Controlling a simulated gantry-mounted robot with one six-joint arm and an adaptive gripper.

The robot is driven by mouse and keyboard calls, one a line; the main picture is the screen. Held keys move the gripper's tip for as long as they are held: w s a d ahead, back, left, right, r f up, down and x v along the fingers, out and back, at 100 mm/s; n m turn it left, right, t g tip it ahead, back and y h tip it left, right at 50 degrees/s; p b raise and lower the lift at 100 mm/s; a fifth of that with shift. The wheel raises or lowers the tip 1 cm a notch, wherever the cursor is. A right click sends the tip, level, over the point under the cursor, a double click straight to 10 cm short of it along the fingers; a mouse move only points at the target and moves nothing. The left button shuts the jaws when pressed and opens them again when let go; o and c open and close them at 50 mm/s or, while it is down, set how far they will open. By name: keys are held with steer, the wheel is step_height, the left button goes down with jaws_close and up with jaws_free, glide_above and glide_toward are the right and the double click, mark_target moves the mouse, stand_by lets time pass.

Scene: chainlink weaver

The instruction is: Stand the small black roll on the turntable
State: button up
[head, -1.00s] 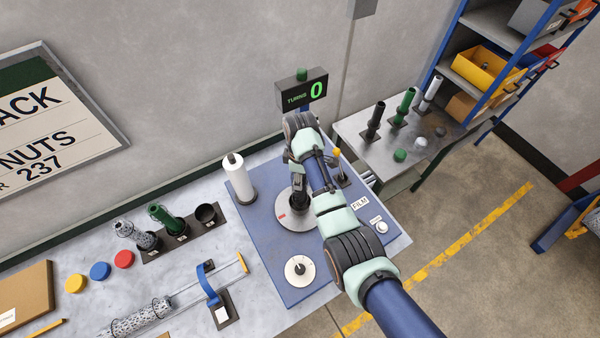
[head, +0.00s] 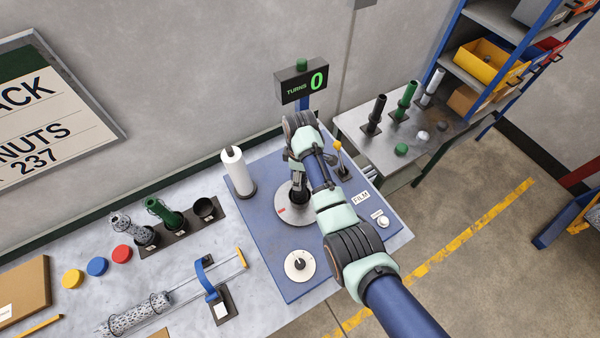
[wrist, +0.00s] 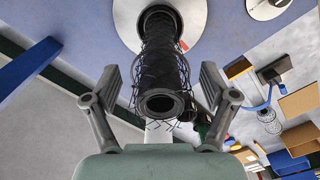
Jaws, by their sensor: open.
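The small black roll (wrist: 160,65), wrapped in loose black wire mesh, stands upright on the pale round turntable (wrist: 195,22). In the head view, the roll (head: 300,195) shows as a dark shape on the turntable (head: 290,216), partly hidden by my arm. My gripper (wrist: 162,82) is open, with one finger on each side of the roll and a visible gap on both sides. In the head view, my gripper (head: 294,167) is just above the roll, and its fingers are hard to make out.
A white film roll (head: 238,172) stands left of the turntable, and a yellow-tipped lever (head: 338,147) is behind it. A dial (head: 299,265) lies in front. The counter sign (head: 303,83) reads 0. A green roll (head: 165,213) stands at left.

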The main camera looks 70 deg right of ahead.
step_height(320, 180, up, 8)
steer(key=shift+f, duration=0.25)
stand_by(0.9)
